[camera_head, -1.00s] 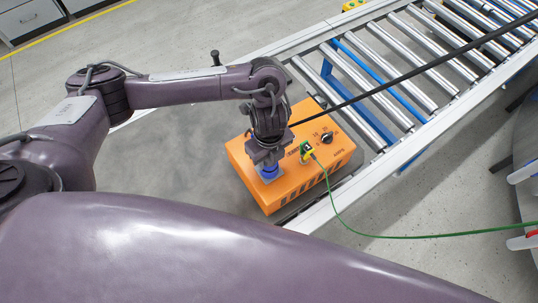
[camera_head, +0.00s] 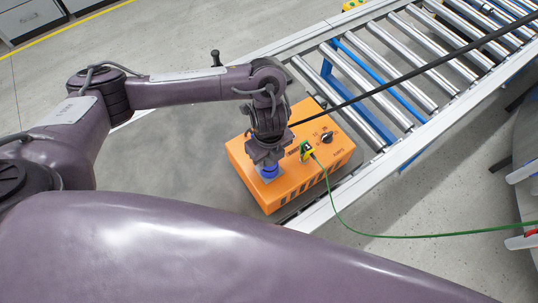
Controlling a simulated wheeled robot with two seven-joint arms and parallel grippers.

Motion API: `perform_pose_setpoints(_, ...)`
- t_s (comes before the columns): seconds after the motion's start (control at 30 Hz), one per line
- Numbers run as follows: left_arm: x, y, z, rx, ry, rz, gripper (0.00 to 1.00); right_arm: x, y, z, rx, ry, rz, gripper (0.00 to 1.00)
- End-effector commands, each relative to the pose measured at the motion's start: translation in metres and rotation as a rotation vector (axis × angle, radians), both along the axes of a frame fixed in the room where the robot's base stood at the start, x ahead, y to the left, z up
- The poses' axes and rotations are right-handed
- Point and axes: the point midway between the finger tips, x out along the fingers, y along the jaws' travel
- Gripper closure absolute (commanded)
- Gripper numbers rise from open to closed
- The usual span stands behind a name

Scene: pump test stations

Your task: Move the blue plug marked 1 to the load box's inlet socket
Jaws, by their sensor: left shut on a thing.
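A black cable runs from behind the gripper to the upper right. A yellow-green plug (camera_head: 306,150) with a green cable sits on the box top to the right. My right gripper is not in view.
A black knob (camera_head: 327,137) is on the box top near its back right. The roller conveyor (camera_head: 400,85) fills the upper right. The green cable (camera_head: 420,237) loops to the right edge. Grey floor lies open at upper left.

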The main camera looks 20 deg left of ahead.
Motion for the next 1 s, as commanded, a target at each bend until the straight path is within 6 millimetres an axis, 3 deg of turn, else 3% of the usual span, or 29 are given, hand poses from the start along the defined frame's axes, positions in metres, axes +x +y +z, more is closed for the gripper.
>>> perform_pose_setpoints(1.0, 0.0, 0.0, -0.01, -0.001, 0.0, 0.0, 0.96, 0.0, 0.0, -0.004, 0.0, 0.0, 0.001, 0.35)
